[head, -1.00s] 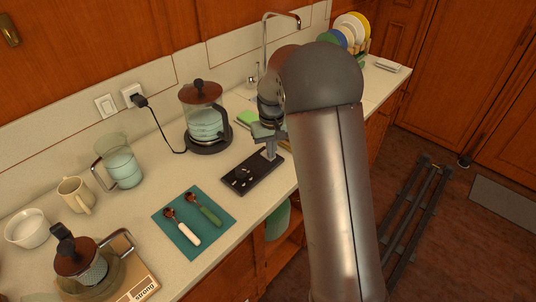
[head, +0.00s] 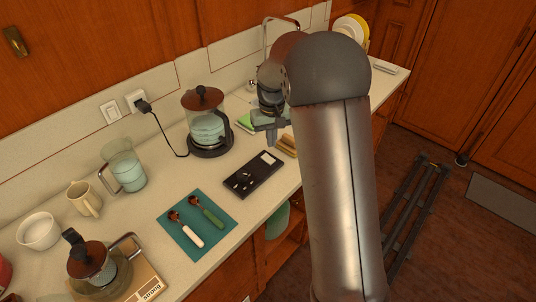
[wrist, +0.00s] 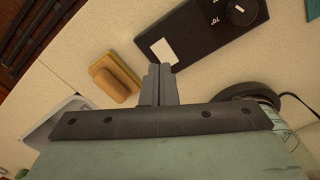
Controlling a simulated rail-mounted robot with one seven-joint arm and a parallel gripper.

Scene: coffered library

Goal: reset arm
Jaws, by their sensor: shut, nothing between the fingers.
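My gripper (head: 271,131) is above the counter between the glass kettle and the sponges in the head view. In the wrist view its fingers (wrist: 158,84) are together with nothing between them. Below and beside it lies a black device (head: 253,174) with a dial and a pale panel; it also shows in the wrist view (wrist: 200,38). My gripper is apart from it. My arm hides part of the counter and sink area.
A glass kettle (head: 208,126) stands on its base at the wall. Yellow-brown sponges (head: 288,145) lie near my arm. A teal mat (head: 178,238) holds two spoons. A jug (head: 124,166), mug (head: 84,199), bowl (head: 39,231) and scale (head: 143,278) stand at left.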

